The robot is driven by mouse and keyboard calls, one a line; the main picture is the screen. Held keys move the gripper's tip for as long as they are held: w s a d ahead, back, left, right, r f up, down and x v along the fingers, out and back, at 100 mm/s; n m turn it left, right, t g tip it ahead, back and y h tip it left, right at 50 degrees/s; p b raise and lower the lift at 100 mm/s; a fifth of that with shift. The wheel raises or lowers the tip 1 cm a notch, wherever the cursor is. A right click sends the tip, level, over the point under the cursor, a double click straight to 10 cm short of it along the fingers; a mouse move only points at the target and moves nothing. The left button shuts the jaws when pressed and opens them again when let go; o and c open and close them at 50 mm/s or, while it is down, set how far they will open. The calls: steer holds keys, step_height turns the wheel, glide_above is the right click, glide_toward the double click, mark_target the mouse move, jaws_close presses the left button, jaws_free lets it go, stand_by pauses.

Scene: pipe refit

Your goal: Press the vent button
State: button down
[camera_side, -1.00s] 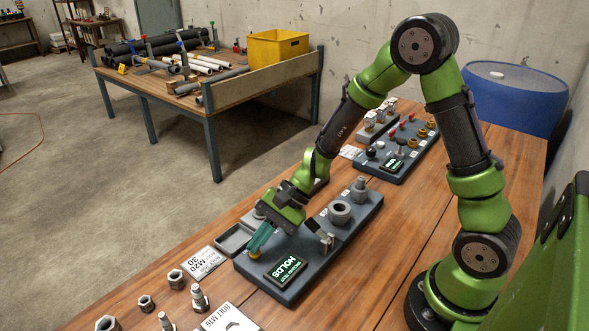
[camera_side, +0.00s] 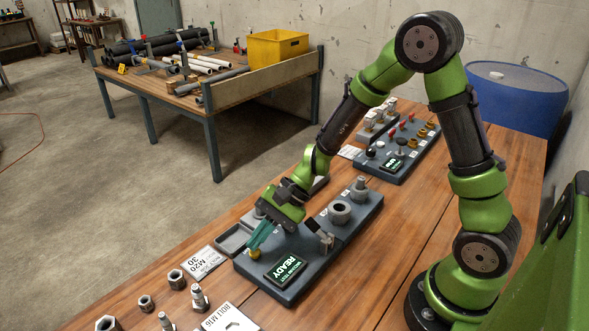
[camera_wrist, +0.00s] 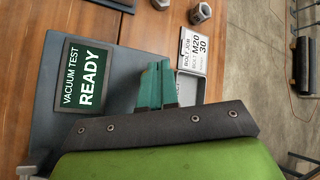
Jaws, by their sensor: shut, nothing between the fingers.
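A yellow button (camera_side: 255,254), likely the vent button though I cannot read its label, sits at the front-left end of the grey test board (camera_side: 300,290). My gripper (camera_side: 256,243) has teal fingers that are shut and empty. The fingertips are right above the yellow button in the side view; I cannot tell whether they touch it. In the wrist view my gripper (camera_wrist: 158,72) points past the board's display, and the button is hidden by the fingers. The display (camera_side: 286,268) reads "VACUUM TEST READY", and this display also shows in the wrist view (camera_wrist: 83,76).
A grey tray (camera_side: 234,240) lies left of the fingers. A metal clamp (camera_side: 320,235) and a round grey fitting (camera_side: 340,212) stand on the board to the right. Nuts and bolts (camera_side: 198,296) and a sign (camera_side: 204,262) lie in front. A second panel (camera_side: 400,165) stands farther back.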

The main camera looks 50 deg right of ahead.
mark_target(260, 250)
steer(key=shift+r, duration=0.3)
steer(key=shift+r, duration=2.5)
steer(key=s+d+r+n+t+h, duration=0.4)
steer(key=s+d+r+n+h, duration=0.2)
steer(key=s+r, duration=0.7)
steer(key=s+d+n, duration=0.1)
steer(key=d+n, duration=0.1)
steer(key=d, duration=0.1)
steer(key=shift+d+r+n+h, duration=0.2)
steer(key=shift+n+h, duration=0.1)
steer(key=shift+h, duration=0.1)
